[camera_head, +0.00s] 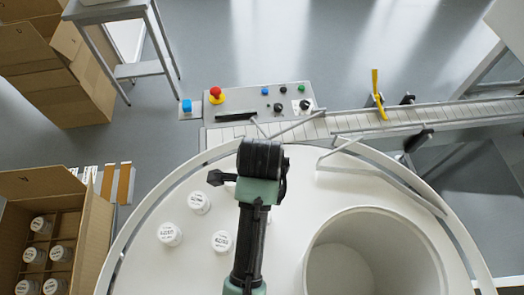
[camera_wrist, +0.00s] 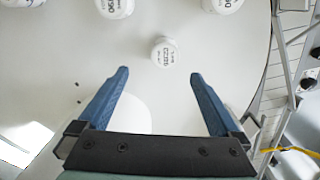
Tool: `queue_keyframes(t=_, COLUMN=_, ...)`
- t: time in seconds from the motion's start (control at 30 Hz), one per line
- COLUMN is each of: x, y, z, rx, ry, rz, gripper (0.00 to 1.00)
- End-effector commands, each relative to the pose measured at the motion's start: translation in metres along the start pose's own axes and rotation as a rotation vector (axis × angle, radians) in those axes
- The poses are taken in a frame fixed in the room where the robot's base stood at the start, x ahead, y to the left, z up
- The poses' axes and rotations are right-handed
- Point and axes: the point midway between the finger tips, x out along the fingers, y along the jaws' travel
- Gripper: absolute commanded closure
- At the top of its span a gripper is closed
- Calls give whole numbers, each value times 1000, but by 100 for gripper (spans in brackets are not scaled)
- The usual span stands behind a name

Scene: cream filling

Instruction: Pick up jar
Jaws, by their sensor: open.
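In the wrist view a white jar (camera_wrist: 164,52) with dark print on its top stands on the white round table, just beyond my fingertips and roughly midway between them. My gripper (camera_wrist: 159,74) is open and empty, its two blue fingers spread wide apart. More white jars (camera_wrist: 115,7) (camera_wrist: 222,5) show at the top edge, partly cut off. In the head view white jars (camera_head: 199,202) (camera_head: 170,234) (camera_head: 222,240) stand on the table left of my arm. My wrist hides the fingers there, and my arm covers part of the table.
A large white round bin (camera_head: 340,225) stands right of my arm. Metal guide rails (camera_head: 385,175) and a conveyor (camera_head: 300,130) lie at the table's back. A control panel (camera_head: 258,100) is behind. An open carton (camera_head: 98,225) with several jars is at left.

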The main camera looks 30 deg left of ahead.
Motion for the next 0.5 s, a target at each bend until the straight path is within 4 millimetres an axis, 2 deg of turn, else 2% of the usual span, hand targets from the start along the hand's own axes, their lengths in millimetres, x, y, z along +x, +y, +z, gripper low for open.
queue_keyframes(t=0.1, x=23, y=2, z=0, rx=0, ry=1, rz=9, gripper=1)
queue_keyframes(t=0.2, x=37, y=1, z=0, rx=-1, ry=1, rz=5, gripper=1)
queue_keyframes(t=0.5, x=56, y=-2, z=1, rx=-1, ry=1, rz=3, gripper=1)
